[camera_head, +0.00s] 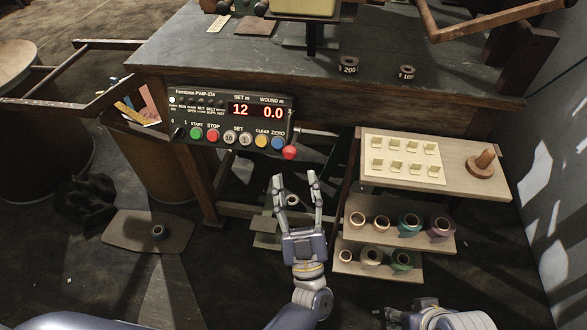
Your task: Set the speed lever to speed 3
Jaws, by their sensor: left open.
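The wooden workbench (400,70) carries two dark weights or rolls, one marked 200. At right stands a shelf rack (465,177) with a card of small pale pieces and several tape rolls below.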

